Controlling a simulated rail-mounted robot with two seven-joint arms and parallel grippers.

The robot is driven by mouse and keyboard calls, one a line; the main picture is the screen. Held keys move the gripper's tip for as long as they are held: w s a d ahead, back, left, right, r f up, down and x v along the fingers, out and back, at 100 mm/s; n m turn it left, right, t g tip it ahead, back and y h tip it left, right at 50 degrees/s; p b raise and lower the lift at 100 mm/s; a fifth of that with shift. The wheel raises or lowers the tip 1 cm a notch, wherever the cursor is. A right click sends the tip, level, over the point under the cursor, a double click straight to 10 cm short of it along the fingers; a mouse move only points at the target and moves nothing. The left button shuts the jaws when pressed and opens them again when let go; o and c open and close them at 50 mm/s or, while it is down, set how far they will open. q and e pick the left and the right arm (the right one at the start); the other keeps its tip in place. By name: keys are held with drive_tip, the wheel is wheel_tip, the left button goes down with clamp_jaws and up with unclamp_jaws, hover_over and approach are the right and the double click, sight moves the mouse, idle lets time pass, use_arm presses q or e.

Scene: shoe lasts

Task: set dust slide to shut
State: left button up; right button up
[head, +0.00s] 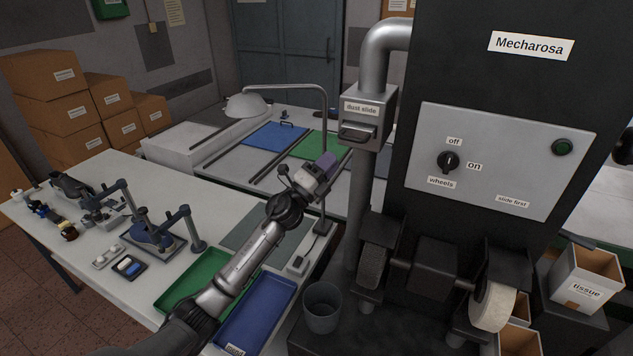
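The dust slide (358,132) is a dark handled plate in a grey box on the metal duct, under a "dust slide" label. Whether it is in or out is hard to tell at this size. My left gripper (327,164) is to the left of the box and a little below it in the picture, apart from the handle. Its fingers are small and seen from behind, so their opening is not clear. No object shows in it. My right gripper is not clearly visible.
Grinding wheels (493,306) and a grey cup (322,308) are below. A bent lamp arm (325,110) stands behind my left gripper. Trays (262,310) lie on the left bench.

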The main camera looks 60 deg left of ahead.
use_arm(q)
drive_tip(key=shift+b+v, duration=0.55)
drive_tip(key=shift+v, duration=1.95)
